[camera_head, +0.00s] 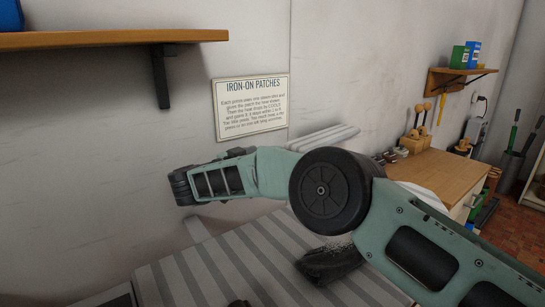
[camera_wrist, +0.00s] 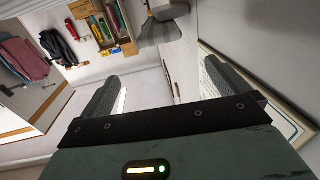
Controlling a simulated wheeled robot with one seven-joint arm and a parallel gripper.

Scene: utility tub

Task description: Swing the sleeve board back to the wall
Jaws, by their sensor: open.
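I cannot surely make out the sleeve board in that view.
A wooden shelf (camera_head: 110,38) with a bracket juts out at upper left. The IRON-ON PATCHES sign (camera_head: 250,106) hangs on the wall. A wooden worktop (camera_head: 445,172) stands at right.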

